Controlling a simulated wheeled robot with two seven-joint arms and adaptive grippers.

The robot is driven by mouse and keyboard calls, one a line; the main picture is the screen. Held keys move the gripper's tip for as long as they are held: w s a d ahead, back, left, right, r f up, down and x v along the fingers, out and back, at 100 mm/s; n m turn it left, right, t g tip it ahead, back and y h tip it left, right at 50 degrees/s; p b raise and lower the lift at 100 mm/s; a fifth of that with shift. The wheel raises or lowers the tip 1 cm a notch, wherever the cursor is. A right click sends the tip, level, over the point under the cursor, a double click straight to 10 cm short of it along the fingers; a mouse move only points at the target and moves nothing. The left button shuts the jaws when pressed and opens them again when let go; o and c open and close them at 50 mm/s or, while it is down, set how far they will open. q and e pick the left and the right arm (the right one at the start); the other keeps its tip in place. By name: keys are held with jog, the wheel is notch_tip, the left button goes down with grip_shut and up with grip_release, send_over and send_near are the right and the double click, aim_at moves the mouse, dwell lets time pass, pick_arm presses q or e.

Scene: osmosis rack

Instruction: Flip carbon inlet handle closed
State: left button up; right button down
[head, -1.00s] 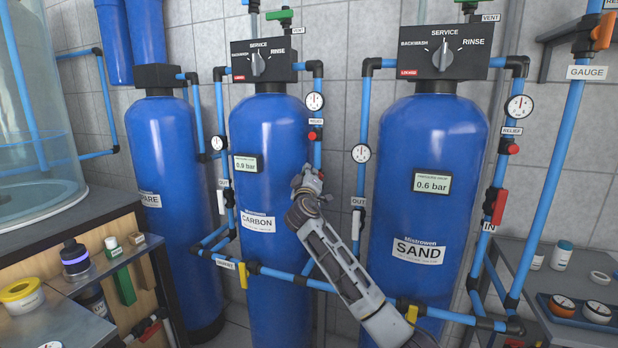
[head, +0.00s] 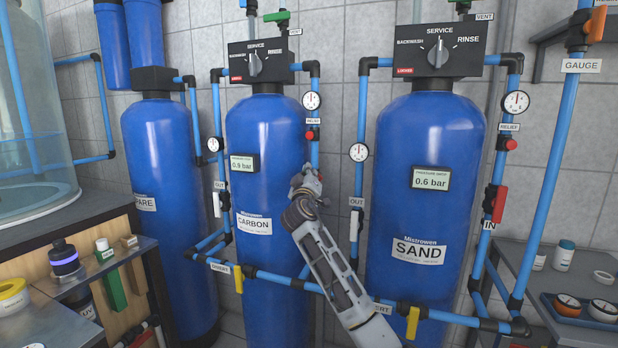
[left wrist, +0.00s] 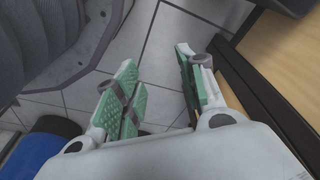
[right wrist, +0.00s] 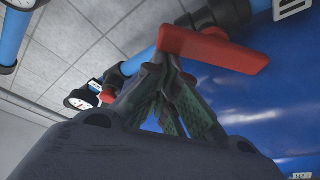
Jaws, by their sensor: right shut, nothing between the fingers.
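The carbon tank (head: 268,150) is the blue middle tank with a CARBON label. Its inlet pipe runs down its right side in the head view. The red carbon inlet handle (right wrist: 215,50) shows large in the right wrist view, set at an angle across the blue pipe; in the head view my gripper mostly hides it. My right gripper (right wrist: 165,62) is shut and empty, its tips close to the handle's pipe-side end; I cannot tell whether they touch. It also shows in the head view (head: 306,178). My left gripper (left wrist: 157,62) is open and empty above the tiled floor.
The sand tank (head: 425,150) stands to the right, with its own red inlet handle (head: 500,203). The spare tank (head: 168,170) stands left. Yellow-handled valves (head: 238,280) sit on the low cross pipe. A gauge (head: 311,100) and red relief knob (head: 311,135) are above my right gripper.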

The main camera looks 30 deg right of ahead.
pick_arm(q)
jog(key=shift+w+d+r+t+h+b, duration=0.35)
jog(key=shift+d+r+b, duration=0.6)
jog(key=shift+r+b, duration=2.35)
jog(key=shift+w+d+r+t+h+b, duration=0.35)
jog(key=shift+d+r+b, duration=0.8)
jog(key=shift+r, duration=4.05)
notch_tip(320, 180, down, 8)
jog(key=w+d+t+h+b, duration=0.1)
jog(key=d+b, duration=0.1)
jog(key=b, duration=0.2)
jog(key=shift+w, duration=0.25)
pick_arm(e)
jog(key=shift+s+d+f+m+g+h, duration=0.4)
jog(key=shift+m+h, duration=0.2)
jog(key=shift+m, duration=0.95)
jog(key=shift+s+d+f+m+g+h, duration=0.35)
jog(key=shift+m+h, duration=0.25)
jog(key=shift+m, duration=0.9)
jog(key=shift+s+d+f+m+g+h, duration=0.4)
jog(key=shift+m+h, duration=0.2)
jog(key=shift+m, duration=0.95)
pick_arm(q)
jog(key=shift+r, duration=0.1)
pick_arm(e)
jog(key=shift+r, duration=0.1)
jog(key=shift+s, duration=0.1)
